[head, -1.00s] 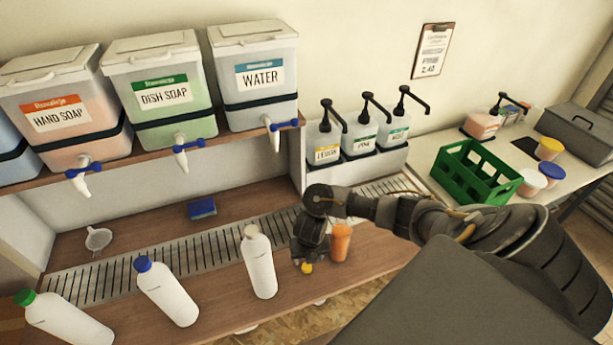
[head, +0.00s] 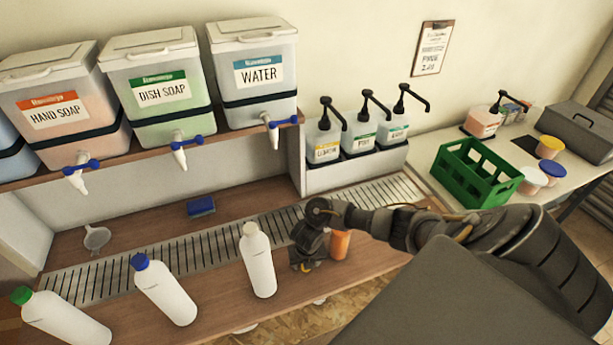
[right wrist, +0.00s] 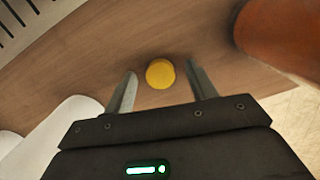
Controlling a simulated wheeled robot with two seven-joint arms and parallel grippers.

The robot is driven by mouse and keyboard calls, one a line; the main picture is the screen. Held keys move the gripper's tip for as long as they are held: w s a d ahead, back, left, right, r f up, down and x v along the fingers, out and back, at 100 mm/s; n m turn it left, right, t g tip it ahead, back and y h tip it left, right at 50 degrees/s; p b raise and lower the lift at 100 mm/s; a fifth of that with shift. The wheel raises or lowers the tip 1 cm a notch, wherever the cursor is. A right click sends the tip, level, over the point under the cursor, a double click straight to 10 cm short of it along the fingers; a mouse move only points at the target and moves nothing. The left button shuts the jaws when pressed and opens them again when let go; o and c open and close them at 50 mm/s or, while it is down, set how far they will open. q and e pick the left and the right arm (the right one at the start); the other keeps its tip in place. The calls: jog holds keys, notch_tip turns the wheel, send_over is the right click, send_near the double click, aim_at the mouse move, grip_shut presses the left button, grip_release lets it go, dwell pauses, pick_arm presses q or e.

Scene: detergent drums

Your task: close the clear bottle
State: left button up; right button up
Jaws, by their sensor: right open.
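A yellow cap (right wrist: 160,73) lies on the wooden counter. In the right wrist view it sits between the two open fingers of my right gripper (right wrist: 161,90), with a gap on both sides. In the head view my right gripper (head: 307,265) is low over the counter and hides most of the cap. An orange-filled bottle (head: 340,245) stands just right of the gripper, partly behind my arm; it also shows at the upper right of the right wrist view (right wrist: 285,35). Its top is hidden. My left gripper is out of view.
A white bottle (head: 259,262) with a pale top stands left of the gripper. Blue-capped (head: 167,292) and green-capped (head: 65,318) white bottles stand further left. A slotted drain strip (head: 200,256) runs behind them. A green crate (head: 476,175) is at the right.

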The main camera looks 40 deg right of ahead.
aim_at(340, 235)
jog(key=c, duration=1.1)
jog(key=shift+r, duration=0.1)
jog(key=shift+r, duration=0.4)
notch_tip(340, 235, up, 2)
jog(key=shift+r+p, duration=0.25)
jog(key=shift+p, duration=0.3)
jog(key=s+d+r, duration=0.1)
jog(key=r, duration=0.1)
jog(key=s+d+r+p, duration=0.1)
jog(key=r, duration=0.1)
jog(key=s+d+r, duration=0.1)
jog(key=s+r, duration=0.1)
jog(key=shift+s+d+r+p, duration=0.1)
jog(key=shift+d+r+p, duration=0.05)
jog(key=shift+p, duration=0.15)
jog(key=s+d+r+b, duration=0.2)
jog(key=s+d, duration=0.2)
jog(key=s, duration=0.2)
jog(key=shift+d+r, duration=0.2)
jog(key=shift+r, duration=0.05)
jog(key=shift+s+d+r, duration=0.3)
jog(key=shift+s+r, duration=0.1)
jog(key=shift+s, duration=0.2)
